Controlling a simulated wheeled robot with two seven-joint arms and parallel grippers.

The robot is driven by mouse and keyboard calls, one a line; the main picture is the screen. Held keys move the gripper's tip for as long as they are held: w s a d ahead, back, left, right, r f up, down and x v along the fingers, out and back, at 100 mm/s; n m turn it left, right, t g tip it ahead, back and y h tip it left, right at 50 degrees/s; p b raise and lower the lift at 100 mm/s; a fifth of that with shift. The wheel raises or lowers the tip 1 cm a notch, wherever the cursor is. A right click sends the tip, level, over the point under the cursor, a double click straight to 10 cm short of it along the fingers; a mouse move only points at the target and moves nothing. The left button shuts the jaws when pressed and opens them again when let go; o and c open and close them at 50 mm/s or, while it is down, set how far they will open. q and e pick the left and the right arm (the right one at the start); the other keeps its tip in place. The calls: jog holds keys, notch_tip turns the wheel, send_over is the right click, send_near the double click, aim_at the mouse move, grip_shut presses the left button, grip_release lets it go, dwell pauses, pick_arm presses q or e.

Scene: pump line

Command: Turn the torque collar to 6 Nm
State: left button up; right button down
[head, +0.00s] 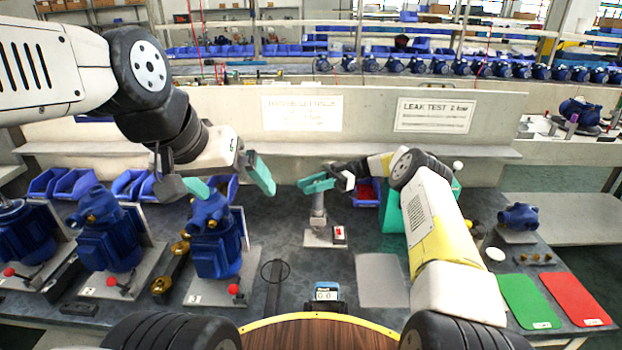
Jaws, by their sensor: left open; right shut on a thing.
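My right gripper (317,184) reaches in from the right and is shut at the top of a grey upright tool (318,208). The tool stands on a small light base plate (322,238) near the middle of the bench. The teal fingers hide its top, so the torque collar and any scale on it cannot be made out.
More blue pumps (105,230) on plates stand at the left. Blue bins (75,183) line the back. A grey mat (381,280), a green mat (531,301) and a red mat (577,298) lie to the right. A dark ring-ended tool (274,285) lies near the front.

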dwell(0.6)
jog(key=c, duration=1.2)
grip_release()
jog(key=shift+o, duration=0.2)
jog(key=s+r, duration=0.2)
jog(key=s, duration=0.6)
jog(key=s+r, duration=0.3)
jog(key=s, duration=0.5)
jog(key=shift+d, duration=0.3)
